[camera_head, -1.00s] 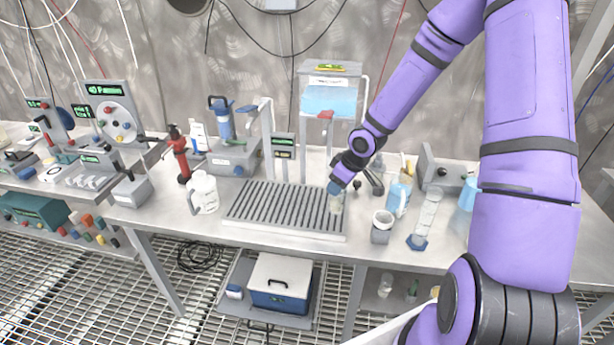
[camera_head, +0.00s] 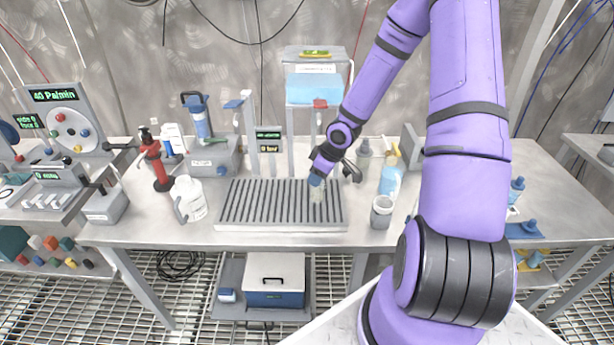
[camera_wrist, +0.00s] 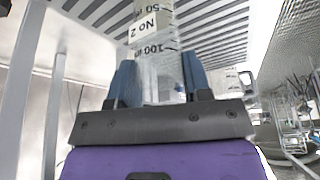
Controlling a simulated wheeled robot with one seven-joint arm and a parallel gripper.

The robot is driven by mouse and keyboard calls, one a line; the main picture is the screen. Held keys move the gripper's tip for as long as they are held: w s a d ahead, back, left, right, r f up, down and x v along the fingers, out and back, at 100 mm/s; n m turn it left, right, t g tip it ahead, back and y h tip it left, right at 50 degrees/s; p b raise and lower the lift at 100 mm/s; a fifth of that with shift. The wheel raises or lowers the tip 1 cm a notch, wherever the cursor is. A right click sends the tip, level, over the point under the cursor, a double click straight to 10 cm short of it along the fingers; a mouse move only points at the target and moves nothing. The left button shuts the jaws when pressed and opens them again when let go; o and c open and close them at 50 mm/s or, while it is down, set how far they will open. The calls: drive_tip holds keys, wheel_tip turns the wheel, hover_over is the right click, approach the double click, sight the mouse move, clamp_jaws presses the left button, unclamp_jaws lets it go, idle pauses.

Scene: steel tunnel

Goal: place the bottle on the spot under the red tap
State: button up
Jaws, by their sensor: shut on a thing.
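A clear bottle (camera_wrist: 158,50) with printed volume marks is held between the blue fingers of my gripper (camera_wrist: 158,80) in the wrist view. In the head view my gripper (camera_head: 315,182) is over the right part of the slatted drain rack, with the bottle (camera_head: 317,196) below the fingers, upright or nearly so. Whether the bottle touches the slats cannot be told. The red tap (camera_head: 320,103) sits under the blue water tank (camera_head: 315,88), above and just behind my gripper. The spot under the tap is hard to make out on the slats.
The drain rack (camera_head: 262,222) is otherwise clear. A white jug (camera_head: 188,199) stands to its left. A grey cup (camera_head: 381,212) and a blue-filled wash bottle (camera_head: 390,178) stand to its right. The tank's post (camera_head: 290,150) rises behind the rack.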

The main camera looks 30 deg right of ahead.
drive_tip(key=shift+f, duration=0.1)
drive_tip(key=o, duration=1.2)
drive_tip(key=shift+c, duration=0.2)
